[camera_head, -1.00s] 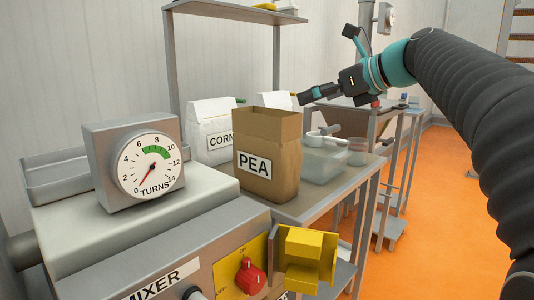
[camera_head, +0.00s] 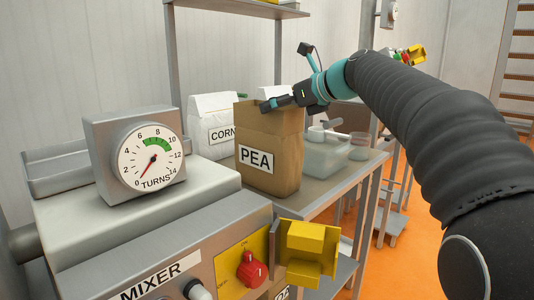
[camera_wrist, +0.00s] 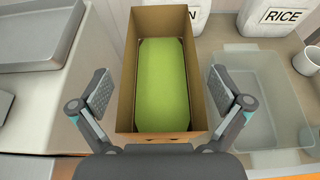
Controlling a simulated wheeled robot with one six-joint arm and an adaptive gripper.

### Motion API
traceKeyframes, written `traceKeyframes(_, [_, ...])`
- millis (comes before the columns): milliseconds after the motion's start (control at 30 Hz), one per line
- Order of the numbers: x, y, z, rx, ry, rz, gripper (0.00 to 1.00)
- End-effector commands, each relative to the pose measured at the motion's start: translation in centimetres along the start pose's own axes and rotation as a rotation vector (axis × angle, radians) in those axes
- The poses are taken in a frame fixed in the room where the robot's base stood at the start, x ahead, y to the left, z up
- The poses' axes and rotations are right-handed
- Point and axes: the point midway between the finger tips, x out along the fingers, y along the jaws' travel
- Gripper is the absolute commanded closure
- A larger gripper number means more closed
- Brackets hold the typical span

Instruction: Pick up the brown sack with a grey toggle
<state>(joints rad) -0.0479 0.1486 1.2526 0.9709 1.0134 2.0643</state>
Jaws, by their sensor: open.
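The brown sack (camera_head: 285,165) labelled PEA stands upright and open-topped on the table beside the mixer. I cannot see a grey toggle on it. The wrist view looks down on the sack (camera_wrist: 202,105), showing its brown walls around a green filling (camera_wrist: 162,85). My gripper (camera_head: 278,103) is open at the height of the sack's top edge. In the wrist view one finger of my gripper (camera_wrist: 160,92) shows to the left of the sack and the other to the right. Whether either finger touches it I cannot tell.
White sacks labelled CORN (camera_head: 212,125) and RICE (camera_wrist: 283,15) stand behind. A clear tub (camera_wrist: 265,92) is right of the brown sack. The mixer (camera_head: 150,215), with a turns dial (camera_head: 150,157), is at the left front. A shelf (camera_head: 240,8) hangs above.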

Motion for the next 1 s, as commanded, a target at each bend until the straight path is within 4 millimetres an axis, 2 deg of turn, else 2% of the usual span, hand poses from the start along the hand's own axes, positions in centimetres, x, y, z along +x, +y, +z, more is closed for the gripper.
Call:
traceKeyframes(33, [0.9, 0.0, -0.1, 0.001, 0.001, 0.002, 0.0])
traceKeyframes(133, [2.0, 0.0, 0.0, 0.001, 0.0, 0.002, 0.0])
traceKeyframes(367, [2.3, -0.1, 0.0, 0.001, -0.001, -0.001, 0.0])
traceKeyframes(400, [2.3, -0.1, 0.0, 0.001, -0.001, -0.001, 0.03])
traceKeyframes(633, [2.3, 0.0, -0.1, 0.001, 0.0, -0.001, 0.59])
traceKeyframes(1000, [2.1, 0.0, 0.4, -0.001, -0.003, -0.001, 0.59])
